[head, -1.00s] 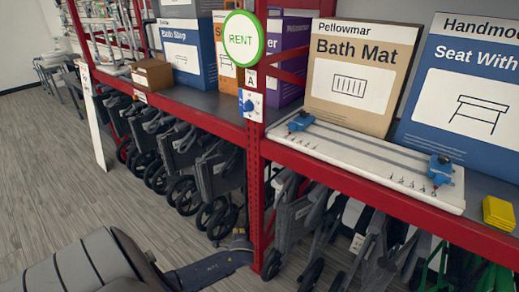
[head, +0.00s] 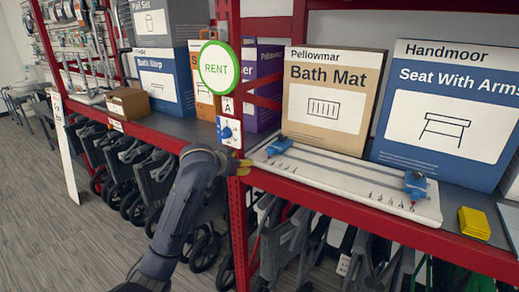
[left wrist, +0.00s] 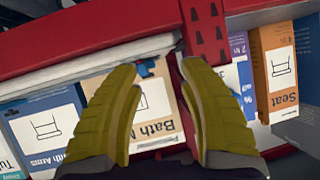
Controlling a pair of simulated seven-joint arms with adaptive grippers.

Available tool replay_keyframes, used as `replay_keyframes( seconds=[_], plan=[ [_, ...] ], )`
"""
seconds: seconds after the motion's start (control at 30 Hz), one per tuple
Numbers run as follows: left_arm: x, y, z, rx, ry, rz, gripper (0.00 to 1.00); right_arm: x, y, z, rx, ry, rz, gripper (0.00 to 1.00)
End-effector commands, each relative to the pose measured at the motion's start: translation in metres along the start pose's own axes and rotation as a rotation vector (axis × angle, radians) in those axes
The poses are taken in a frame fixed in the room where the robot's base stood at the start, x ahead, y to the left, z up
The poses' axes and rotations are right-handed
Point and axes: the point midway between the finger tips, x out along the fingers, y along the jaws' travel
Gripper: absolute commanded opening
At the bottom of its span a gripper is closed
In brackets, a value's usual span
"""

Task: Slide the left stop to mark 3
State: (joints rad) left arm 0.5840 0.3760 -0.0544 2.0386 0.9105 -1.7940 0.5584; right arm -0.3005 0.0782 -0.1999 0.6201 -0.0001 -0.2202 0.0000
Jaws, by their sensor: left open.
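The left stop (head: 279,146) is a small blue block at the left end of a white board (head: 340,186) on the red-edged shelf. A second blue stop (head: 415,185) sits near the board's right end, and small printed marks run along its front edge. My left gripper (head: 243,167) is at the red post, just left of the board, apart from the left stop. In the left wrist view its yellow fingers (left wrist: 160,75) are spread with nothing held, and part of a blue stop (left wrist: 147,68) shows between them. My right gripper is out of view.
The red upright post (head: 238,225) stands beside my left gripper, with a round RENT sign (head: 217,68) above. A Bath Mat box (head: 329,100) and a Seat With Arms box (head: 442,112) stand behind the board. Yellow blocks (head: 474,223) lie at right. Folded walkers fill the space below.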

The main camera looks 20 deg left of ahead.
Motion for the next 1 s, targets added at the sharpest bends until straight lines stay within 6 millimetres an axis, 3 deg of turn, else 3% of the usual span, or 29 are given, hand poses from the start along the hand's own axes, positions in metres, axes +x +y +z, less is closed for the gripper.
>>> replay_keyframes(
  seconds=[0.03, 0.13, 0.37, 0.57, 1.0],
  plan=[
    [-0.007, 0.01, -0.019, -0.033, 0.037, 0.044, 0.42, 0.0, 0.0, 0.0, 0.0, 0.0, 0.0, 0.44],
    [-0.017, 0.024, -0.043, -0.077, 0.081, 0.108, 0.42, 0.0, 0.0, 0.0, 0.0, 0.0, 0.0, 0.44],
    [-0.017, 0.035, -0.06, -0.11, 0.11, 0.158, 0.42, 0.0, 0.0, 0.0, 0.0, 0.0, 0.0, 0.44],
    [0.011, 0.04, -0.063, -0.11, 0.109, 0.159, 0.42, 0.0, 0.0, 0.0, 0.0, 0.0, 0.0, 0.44],
    [0.09, 0.051, -0.071, -0.108, 0.107, 0.157, 0.42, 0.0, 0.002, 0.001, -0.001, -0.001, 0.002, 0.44]
  ],
)
